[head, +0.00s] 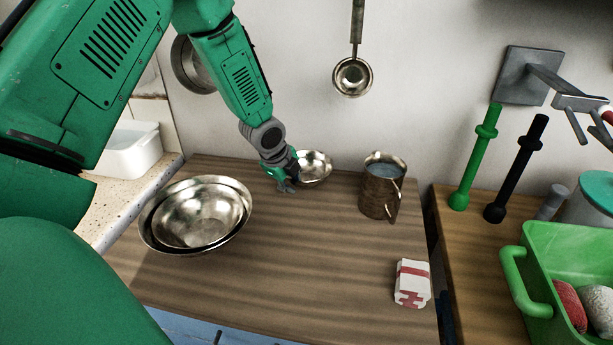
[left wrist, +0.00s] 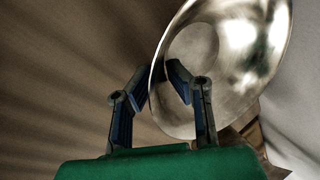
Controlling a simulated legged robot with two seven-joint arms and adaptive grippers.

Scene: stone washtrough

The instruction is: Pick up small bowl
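The small bowl (head: 316,166) is a shiny metal bowl at the back of the wooden counter, close to the wall. My left gripper (head: 287,187) is at its left side and reaches down to its rim. In the left wrist view the small bowl (left wrist: 235,70) fills the upper right. The fingers of my left gripper (left wrist: 157,72) stand apart with the bowl's near rim between them, one finger outside and one over the inside. A gap shows between the fingertips; any contact with the rim is unclear. My right gripper is not in view.
Larger nested metal bowls (head: 200,215) stand at the left of the counter (head: 300,270). A metal pitcher (head: 378,190) stands right of the small bowl. A red-and-white box (head: 411,283) lies at the front right. A ladle (head: 353,75) hangs above. The counter's middle is clear.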

